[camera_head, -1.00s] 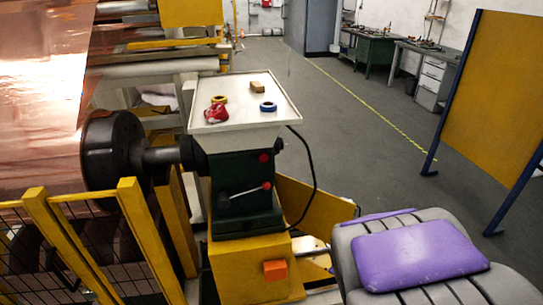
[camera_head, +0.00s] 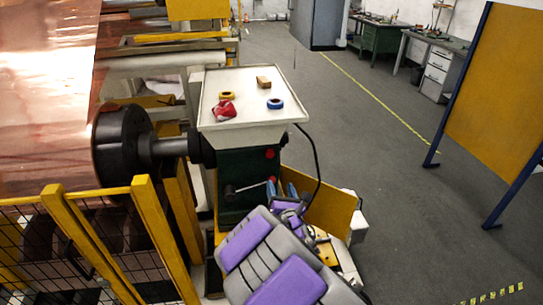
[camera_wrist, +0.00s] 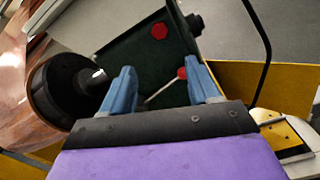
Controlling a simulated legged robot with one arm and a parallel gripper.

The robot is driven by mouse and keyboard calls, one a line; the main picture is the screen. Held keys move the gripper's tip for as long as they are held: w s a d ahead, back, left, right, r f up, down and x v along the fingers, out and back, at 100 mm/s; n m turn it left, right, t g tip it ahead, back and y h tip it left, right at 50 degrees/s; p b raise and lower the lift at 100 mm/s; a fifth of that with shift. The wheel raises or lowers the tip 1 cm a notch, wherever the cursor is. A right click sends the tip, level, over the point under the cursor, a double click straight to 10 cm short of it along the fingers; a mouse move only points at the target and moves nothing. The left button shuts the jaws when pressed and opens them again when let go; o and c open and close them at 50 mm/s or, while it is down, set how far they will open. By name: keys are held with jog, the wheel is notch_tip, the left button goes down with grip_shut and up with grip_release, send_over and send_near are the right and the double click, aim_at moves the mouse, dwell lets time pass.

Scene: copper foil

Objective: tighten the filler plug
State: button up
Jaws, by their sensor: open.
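The red filler plug (camera_head: 270,154) sits on the upper part of the dark green gearbox (camera_head: 238,165). In the wrist view the plug (camera_wrist: 159,31) looks hexagonal and lies beyond my fingertips, apart from them. My gripper (camera_head: 286,188) is in front of the gearbox, lower than the plug and slightly right of it. In the wrist view my gripper (camera_wrist: 163,78) has its two blue fingers wide apart, with nothing held. A lever with a red knob (camera_wrist: 182,73) shows between the fingers, close to the right one; I cannot tell whether they touch.
A white tray (camera_head: 245,109) on the gearbox holds a red cloth, tape rolls and a small block. A black roller end (camera_head: 122,145) and copper foil (camera_head: 50,90) are left. A yellow fence (camera_head: 95,230) stands front left. A black cable (camera_head: 317,160) hangs right.

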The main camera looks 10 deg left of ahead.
aim_at(270, 155)
jog(key=b+x, duration=0.2)
jog(key=x, duration=1.3)
jog(key=shift+w+a+f, duration=0.15)
jog(key=shift+w, duration=0.15)
jog(key=shift+w+a, duration=0.1)
jog(key=shift+w, duration=0.45)
jog(key=shift+w+a, duration=0.2)
jog(key=shift+w, duration=0.05)
jog(key=c, duration=1)
jog(key=shift+c, duration=0.2)
